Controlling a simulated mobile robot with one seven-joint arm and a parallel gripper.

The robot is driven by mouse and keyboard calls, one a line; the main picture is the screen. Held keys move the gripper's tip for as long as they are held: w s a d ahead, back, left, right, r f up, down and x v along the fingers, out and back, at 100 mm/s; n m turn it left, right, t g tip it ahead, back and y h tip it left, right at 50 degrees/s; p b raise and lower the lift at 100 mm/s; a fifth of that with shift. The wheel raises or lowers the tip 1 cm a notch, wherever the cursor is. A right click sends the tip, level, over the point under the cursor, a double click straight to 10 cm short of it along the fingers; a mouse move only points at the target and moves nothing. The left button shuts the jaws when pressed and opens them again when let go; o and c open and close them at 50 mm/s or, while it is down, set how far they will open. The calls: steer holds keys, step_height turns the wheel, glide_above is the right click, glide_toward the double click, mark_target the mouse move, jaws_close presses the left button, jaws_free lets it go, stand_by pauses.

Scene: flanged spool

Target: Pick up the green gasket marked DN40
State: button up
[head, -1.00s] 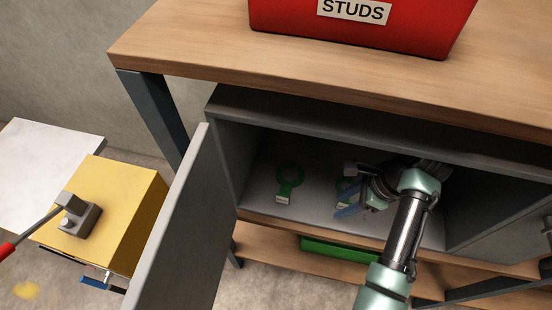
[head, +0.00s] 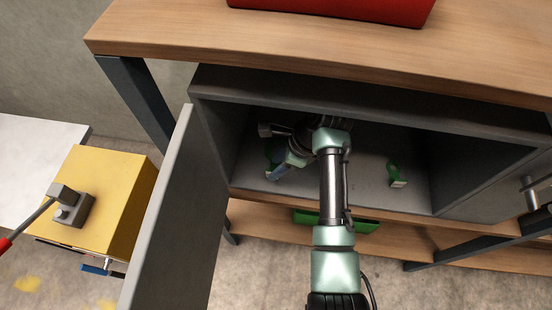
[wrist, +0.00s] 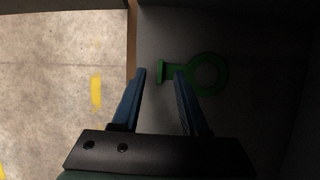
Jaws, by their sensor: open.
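A green ring gasket with a handle and end tab (wrist: 209,73) lies on the cabinet floor in the wrist view. In the head view the left gasket (head: 270,148) is mostly hidden behind my gripper (head: 277,172). Another green gasket with a pale label (head: 395,174) lies farther right. No marking is readable, so I cannot tell which is DN40. My gripper (wrist: 160,73) is open, its blue fingers over the gasket's tab end. The tab shows between the fingertips and the right tip overlaps the handle. The height gap is unclear.
The grey cabinet (head: 455,130) has side walls and a low roof around my arm. Its open door (head: 175,215) stands at the left. A wooden bench top (head: 300,45) with a red bin (head: 340,8) is above. A yellow box (head: 105,200) stands outside left.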

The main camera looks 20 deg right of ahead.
steer(key=x, duration=0.4)
steer(key=shift+s+d, duration=0.1)
jaws_close()
